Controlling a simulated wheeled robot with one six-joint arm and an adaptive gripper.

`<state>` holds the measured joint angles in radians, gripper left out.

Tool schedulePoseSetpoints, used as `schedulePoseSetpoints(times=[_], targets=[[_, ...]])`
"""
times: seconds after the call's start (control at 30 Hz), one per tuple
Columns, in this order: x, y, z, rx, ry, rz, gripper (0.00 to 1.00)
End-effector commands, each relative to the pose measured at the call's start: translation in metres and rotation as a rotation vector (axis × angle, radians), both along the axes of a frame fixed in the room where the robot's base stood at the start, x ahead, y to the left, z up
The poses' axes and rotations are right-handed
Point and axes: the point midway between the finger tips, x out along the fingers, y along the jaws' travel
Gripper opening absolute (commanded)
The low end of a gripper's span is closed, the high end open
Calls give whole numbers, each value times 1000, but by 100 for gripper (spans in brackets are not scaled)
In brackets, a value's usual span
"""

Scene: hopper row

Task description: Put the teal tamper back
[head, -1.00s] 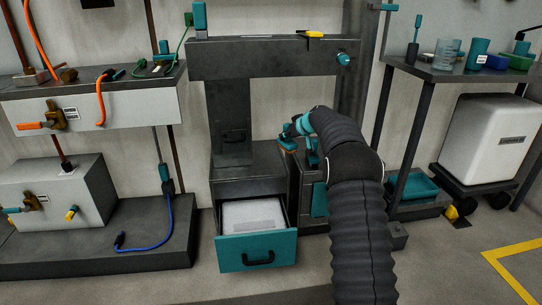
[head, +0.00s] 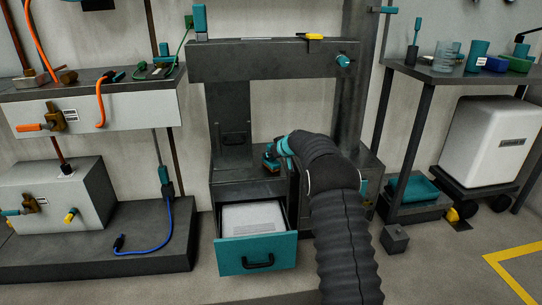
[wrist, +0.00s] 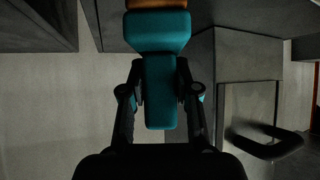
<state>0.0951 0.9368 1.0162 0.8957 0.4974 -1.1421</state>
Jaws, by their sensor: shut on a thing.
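The teal tamper (wrist: 160,85) fills the middle of the wrist view, with a flared teal collar and an orange-brown end at the top edge. My gripper (wrist: 160,72) is shut on its teal body, one finger on each side. In the head view the tamper (head: 269,158) shows small, brown end down, just left of my gripper (head: 282,148). It is in front of the dark press-like frame (head: 270,62), over the bench behind the open drawer. I cannot tell whether its brown end touches the bench. My arm hides part of the frame's right base.
A teal-fronted drawer (head: 256,254) stands open below, holding a pale block (head: 252,218). A dark handle (wrist: 268,142) shows right in the wrist view. A side table (head: 452,73) with cups stands right. A small dark block (head: 394,239) lies on the floor.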

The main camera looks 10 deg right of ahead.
Motion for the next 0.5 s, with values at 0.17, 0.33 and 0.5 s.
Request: schedulePoseSetpoints(times=[0.17, 0.33, 0.5], targets=[[0, 0, -1, 0, -1, 0, 0], [0, 0, -2, 0, 0, 0, 40], [0, 0, -2, 0, 0, 0, 56]])
